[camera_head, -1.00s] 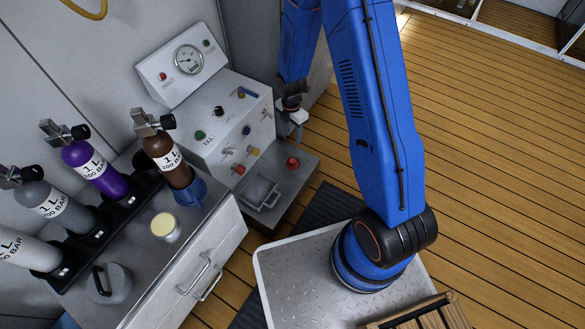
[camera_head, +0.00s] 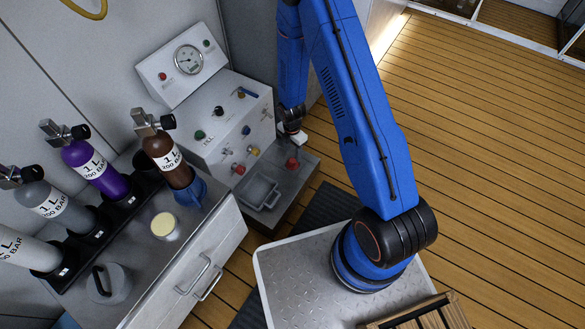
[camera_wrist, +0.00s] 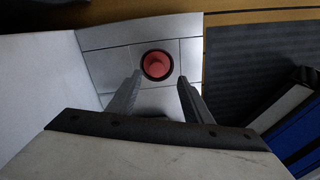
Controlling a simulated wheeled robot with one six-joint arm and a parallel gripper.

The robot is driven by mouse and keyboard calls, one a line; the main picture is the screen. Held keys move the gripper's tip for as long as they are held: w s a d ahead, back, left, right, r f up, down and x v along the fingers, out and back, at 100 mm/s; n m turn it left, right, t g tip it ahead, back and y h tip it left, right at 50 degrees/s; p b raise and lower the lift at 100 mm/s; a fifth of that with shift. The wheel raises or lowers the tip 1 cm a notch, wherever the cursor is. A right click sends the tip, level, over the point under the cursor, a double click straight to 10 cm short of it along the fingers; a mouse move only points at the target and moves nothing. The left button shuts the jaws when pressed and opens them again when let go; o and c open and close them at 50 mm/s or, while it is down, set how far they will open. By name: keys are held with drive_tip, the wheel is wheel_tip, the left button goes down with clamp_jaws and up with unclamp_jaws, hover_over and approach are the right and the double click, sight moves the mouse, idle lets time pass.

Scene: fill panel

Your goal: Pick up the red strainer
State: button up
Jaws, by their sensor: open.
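The red strainer (camera_wrist: 157,65) shows in the wrist view as a round red piece with a dark rim, on a pale tiled surface. In the head view it is a small red piece (camera_head: 293,163) on the grey ledge at the foot of the control panel. My gripper (camera_wrist: 158,85) is open and empty. In the wrist view its two fingers point toward the strainer, which lies just beyond and between their tips. In the head view my gripper (camera_head: 293,138) is just above the strainer, and its fingers are hard to make out.
The grey control panel (camera_head: 215,115) with knobs and a gauge stands left of my gripper. A metal tray (camera_head: 260,192) sits on the ledge left of the strainer. Several gas bottles, including a purple one (camera_head: 95,172), stand on the cabinet. Wooden floor (camera_head: 480,150) is clear at right.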

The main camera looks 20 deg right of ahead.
sight(292, 160)
drive_tip(key=shift+w+f, duration=0.15)
drive_tip(key=shift+f, duration=2.7)
drive_tip(key=shift+a, duration=0.1)
clamp_jaws()
